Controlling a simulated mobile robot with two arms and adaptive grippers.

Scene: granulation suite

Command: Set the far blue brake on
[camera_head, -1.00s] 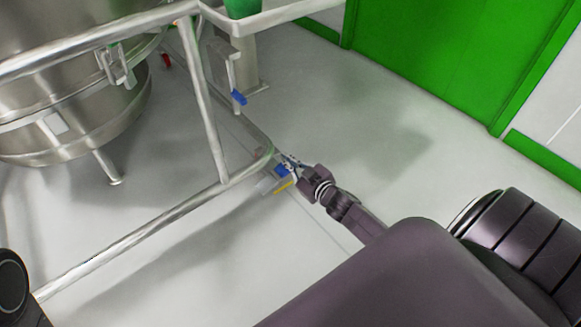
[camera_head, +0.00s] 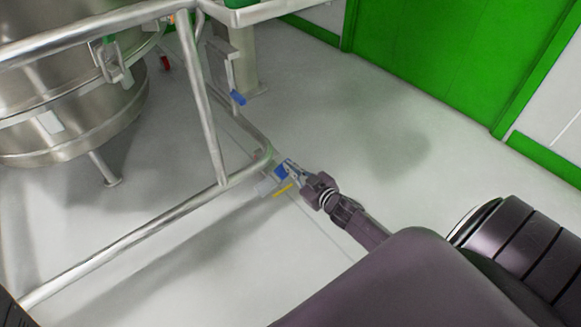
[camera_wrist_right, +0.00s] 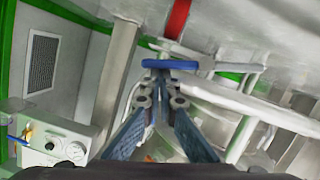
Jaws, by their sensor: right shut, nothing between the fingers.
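In the head view one blue brake pedal (camera_head: 281,172) sits low by the rounded corner of the steel frame. A second blue brake pedal (camera_head: 238,97) is farther off, below a grey bracket. My right gripper (camera_head: 288,165) is shut and empty, its tips right beside the nearer blue pedal. In the right wrist view a blue bar (camera_wrist_right: 170,64) lies just beyond the closed fingertips (camera_wrist_right: 158,72); I cannot tell whether they touch. My left gripper is not in view.
The tubular steel frame (camera_head: 130,238) runs along the left, with a steel vessel (camera_head: 75,125) behind it. A yellow piece (camera_head: 282,190) lies beside the nearer blue pedal. A red part (camera_head: 165,62) shows farther back. Open grey floor (camera_head: 400,170) lies to the right, before a green door (camera_head: 450,55).

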